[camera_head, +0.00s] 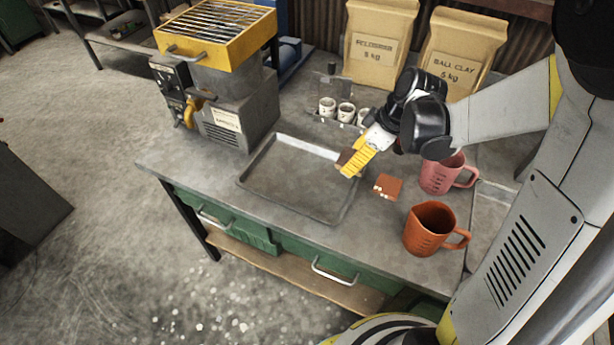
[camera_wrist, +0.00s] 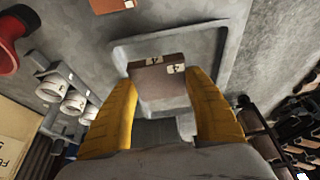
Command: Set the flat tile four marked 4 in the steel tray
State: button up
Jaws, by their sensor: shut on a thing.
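My gripper (camera_head: 350,166) is shut on a brown flat tile (camera_head: 346,156), above the right side of the steel tray (camera_head: 288,178). In the wrist view the tile (camera_wrist: 155,80) sits between the two yellow fingers (camera_wrist: 162,88), with pale 4 marks on its upper edge and on one corner. The tray (camera_wrist: 200,38) shows beyond the tile in that view. The tray is shallow, grey and empty in the head view. The gap between tile and tray floor is hard to judge.
A second, orange-brown tile (camera_head: 388,187) lies on the bench right of the tray. A pink mug (camera_head: 442,174) and an orange mug (camera_head: 430,229) stand farther right. Small white cups (camera_head: 346,112) stand behind, before clay bags (camera_head: 378,45). A yellow-topped machine (camera_head: 225,90) stands behind left.

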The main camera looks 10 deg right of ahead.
jog(key=b, duration=0.3)
send_over(310, 181)
jog(key=f, duration=0.6)
jog(key=shift+s+d+f, duration=0.2)
jog(key=shift+d+f, duration=0.05)
jog(key=shift+d, duration=0.1)
notch_tip(310, 181, down, 4)
jog(key=shift+b, duration=1.2)
jog(key=shift+r, duration=0.15)
jog(key=o, duration=1.3)
jog(key=shift+o, duration=0.2)
